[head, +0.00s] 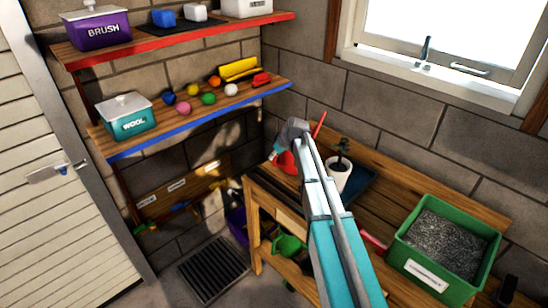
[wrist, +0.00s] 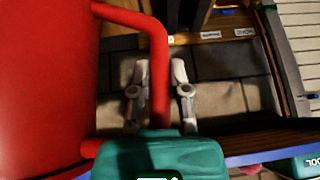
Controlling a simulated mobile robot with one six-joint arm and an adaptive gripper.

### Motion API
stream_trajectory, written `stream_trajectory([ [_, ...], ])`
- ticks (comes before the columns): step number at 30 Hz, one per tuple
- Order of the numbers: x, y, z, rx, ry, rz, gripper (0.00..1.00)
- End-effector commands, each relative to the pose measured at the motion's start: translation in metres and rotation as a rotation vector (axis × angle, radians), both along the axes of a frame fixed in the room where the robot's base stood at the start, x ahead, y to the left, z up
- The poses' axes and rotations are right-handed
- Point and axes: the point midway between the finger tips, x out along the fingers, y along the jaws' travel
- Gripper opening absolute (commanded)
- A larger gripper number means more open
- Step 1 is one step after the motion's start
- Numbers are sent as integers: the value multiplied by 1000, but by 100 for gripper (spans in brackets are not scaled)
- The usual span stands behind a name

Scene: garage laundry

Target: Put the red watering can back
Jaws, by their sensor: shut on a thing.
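The red watering can (head: 286,162) is partly hidden behind my arm in the head view, above the back left of the wooden workbench (head: 395,210). Its thin red spout (head: 319,124) points up to the right. In the wrist view its large body (wrist: 45,80) fills the left side and its handle (wrist: 159,75) runs between my fingers. My gripper (wrist: 160,91) is shut on this handle. In the head view my gripper (head: 275,154) is mostly hidden by my wrist. I cannot tell whether the can touches the bench.
A white pot with a plant (head: 339,175) stands close right of my arm. A green compost bin (head: 405,238) is on the bench's right. A blue-edged shelf (head: 180,125) holds balls and a wool box (head: 126,117). A labelled wall board (head: 180,187) hangs below. A green can (head: 288,244) sits under the bench.

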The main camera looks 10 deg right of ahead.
Motion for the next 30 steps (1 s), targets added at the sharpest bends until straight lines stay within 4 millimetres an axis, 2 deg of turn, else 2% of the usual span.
stream_trajectory([
  [8,0,0,-3,-1,-2,0,0],
  [9,0,0,-3,0,0,0,26],
  [14,0,0,-2,0,0,0,56],
  [30,0,-1,1,0,0,-1,57],
])
